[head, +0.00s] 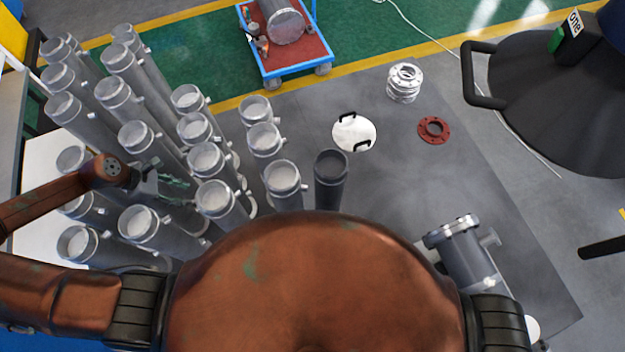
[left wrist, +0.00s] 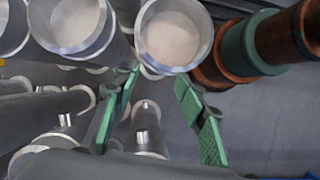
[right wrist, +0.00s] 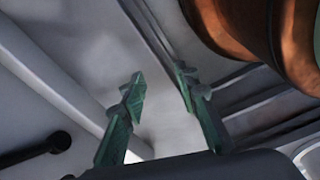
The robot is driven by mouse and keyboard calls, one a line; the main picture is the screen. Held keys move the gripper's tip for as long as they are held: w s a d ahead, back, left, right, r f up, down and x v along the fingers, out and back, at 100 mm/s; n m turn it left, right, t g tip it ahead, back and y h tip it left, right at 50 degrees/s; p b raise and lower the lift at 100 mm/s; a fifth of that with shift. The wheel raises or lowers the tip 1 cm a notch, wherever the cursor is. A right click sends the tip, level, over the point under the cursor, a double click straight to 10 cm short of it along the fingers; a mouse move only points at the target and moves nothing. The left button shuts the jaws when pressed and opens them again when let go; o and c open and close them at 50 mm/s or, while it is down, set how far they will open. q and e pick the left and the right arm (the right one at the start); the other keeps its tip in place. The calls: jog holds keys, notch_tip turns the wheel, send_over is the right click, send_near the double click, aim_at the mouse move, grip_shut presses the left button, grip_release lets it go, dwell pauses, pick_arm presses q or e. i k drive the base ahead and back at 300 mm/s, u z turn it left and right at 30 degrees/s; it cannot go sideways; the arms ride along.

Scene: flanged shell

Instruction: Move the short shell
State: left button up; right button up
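Several grey cylindrical shells (head: 215,200) stand close together at the left in the head view, upright with pale round tops and small side nozzles. I cannot tell for certain which one is the short shell. A flanged grey shell (head: 466,258) with a side nozzle stands at the lower right. My left gripper (head: 172,184) is open among the left group of shells. In the left wrist view its green-padded fingers (left wrist: 160,112) are apart, with a shell (left wrist: 145,130) showing between and below them. My right gripper (right wrist: 160,98) is open and empty in the right wrist view.
A dark open cylinder (head: 331,178) stands at the group's right edge. A white disc with handles (head: 354,138), a red flange ring (head: 434,130) and stacked metal rings (head: 404,83) lie on the grey mat (head: 390,190). A blue-rimmed cart (head: 297,70) is at the back.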

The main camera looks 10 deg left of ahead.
aim_at(331, 165)
jog(key=k, duration=1.3)
jog(key=u, duration=0.15)
